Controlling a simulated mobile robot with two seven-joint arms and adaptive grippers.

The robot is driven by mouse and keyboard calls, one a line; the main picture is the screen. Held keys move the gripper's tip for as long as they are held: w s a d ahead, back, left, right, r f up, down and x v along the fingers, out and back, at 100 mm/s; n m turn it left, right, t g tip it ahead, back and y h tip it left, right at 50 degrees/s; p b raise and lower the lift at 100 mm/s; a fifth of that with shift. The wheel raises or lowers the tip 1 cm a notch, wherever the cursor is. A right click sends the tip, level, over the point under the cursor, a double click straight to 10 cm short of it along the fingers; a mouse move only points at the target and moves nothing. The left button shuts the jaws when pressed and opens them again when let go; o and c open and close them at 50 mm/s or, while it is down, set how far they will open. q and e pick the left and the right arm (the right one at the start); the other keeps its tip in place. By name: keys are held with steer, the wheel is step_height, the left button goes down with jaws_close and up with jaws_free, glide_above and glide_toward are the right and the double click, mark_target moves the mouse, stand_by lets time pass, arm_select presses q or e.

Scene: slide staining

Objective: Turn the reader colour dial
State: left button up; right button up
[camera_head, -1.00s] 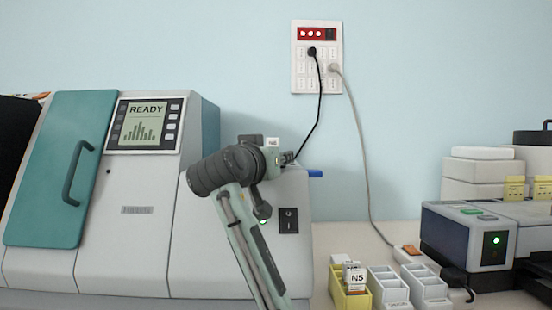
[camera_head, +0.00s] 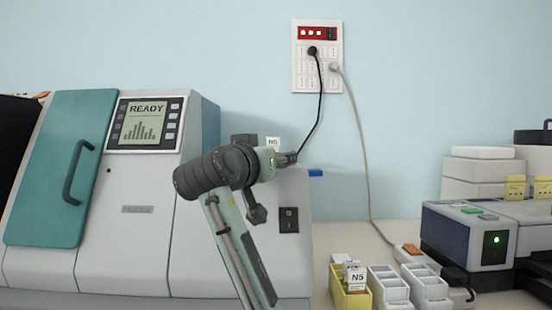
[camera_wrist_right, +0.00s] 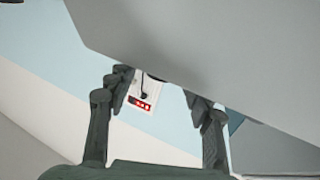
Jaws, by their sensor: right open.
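My right gripper (camera_head: 290,158) is in front of the upper right part of the large grey machine (camera_head: 138,225), small and partly hidden by its own wrist. In the right wrist view its two dark fingers (camera_wrist_right: 157,88) stand apart with nothing between them. A large grey surface (camera_wrist_right: 215,45) is close beyond the fingers there. I cannot make out a colour dial in either view. The grey machine has a lit screen (camera_head: 145,122) reading READY. A smaller dark blue and grey device (camera_head: 465,235) with a green light stands at the right. My left gripper is not in view.
A teal door (camera_head: 60,170) with a dark handle is on the machine's left. A wall socket panel (camera_head: 318,75) has two cables hanging from it. A yellow rack (camera_head: 347,298) and white racks (camera_head: 390,290) stand on the bench right of the machine.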

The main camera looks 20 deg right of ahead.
steer(key=v, duration=0.9)
steer(key=shift+s, duration=0.2)
